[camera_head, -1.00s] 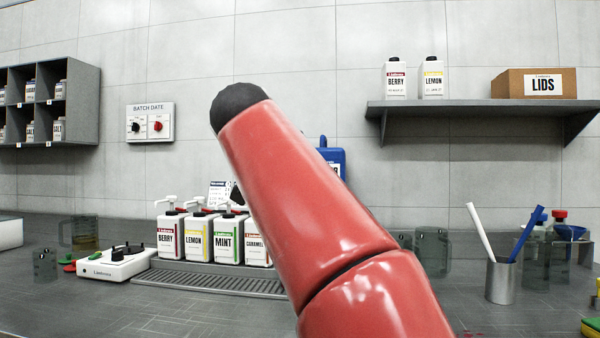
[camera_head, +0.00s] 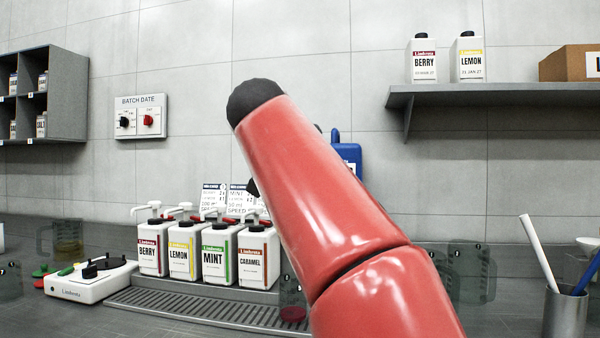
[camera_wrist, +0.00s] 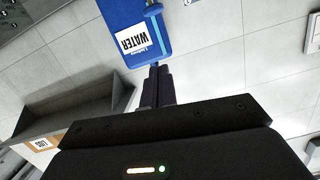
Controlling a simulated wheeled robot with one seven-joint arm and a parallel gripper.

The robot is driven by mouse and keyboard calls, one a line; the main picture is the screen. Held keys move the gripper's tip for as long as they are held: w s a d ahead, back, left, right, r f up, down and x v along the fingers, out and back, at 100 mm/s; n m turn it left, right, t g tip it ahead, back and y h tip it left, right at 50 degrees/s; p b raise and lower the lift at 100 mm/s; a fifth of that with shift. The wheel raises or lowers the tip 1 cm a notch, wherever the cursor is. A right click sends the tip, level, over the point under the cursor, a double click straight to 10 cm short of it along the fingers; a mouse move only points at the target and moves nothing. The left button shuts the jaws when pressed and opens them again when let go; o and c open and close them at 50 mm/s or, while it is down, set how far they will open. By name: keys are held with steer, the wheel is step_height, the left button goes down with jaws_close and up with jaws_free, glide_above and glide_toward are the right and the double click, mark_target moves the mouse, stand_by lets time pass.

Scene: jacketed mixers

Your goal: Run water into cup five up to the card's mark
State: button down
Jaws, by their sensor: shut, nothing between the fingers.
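The blue water container (camera_wrist: 130,18) with a WATER label fills the top middle of the wrist view. In the head view its blue body (camera_head: 347,152) shows behind my arm on the back wall. My gripper (camera_wrist: 157,72) is shut and empty, its fingertips just short of the container in the wrist view; whether they touch it I cannot tell. Clear grey cups stand at the right (camera_head: 472,272), at the far left (camera_head: 10,282) and by the drip tray (camera_head: 292,300); their numbers are too small to read. Recipe cards (camera_head: 214,196) stand behind the pump bottles, partly hidden.
Pump bottles of berry (camera_head: 148,255), lemon, mint and caramel stand behind the drip tray (camera_head: 190,312). A white Limbrova device (camera_head: 90,280) is at left. A wall shelf (camera_head: 480,97) and a metal holder with straws (camera_head: 565,315) are at right. My red arm hides the centre.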

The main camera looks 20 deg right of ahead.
steer(key=w+d+f, duration=0.1)
steer(key=w, duration=0.1)
steer(key=w+d+f, duration=0.2)
steer(key=w, duration=0.1)
steer(key=w+d+f, duration=0.2)
steer(key=w, duration=0.1)
steer(key=shift+w+f+p, duration=0.1)
steer(key=shift+w+p, duration=0.15)
steer(key=shift+p, duration=0.15)
steer(key=shift+f, duration=0.3)
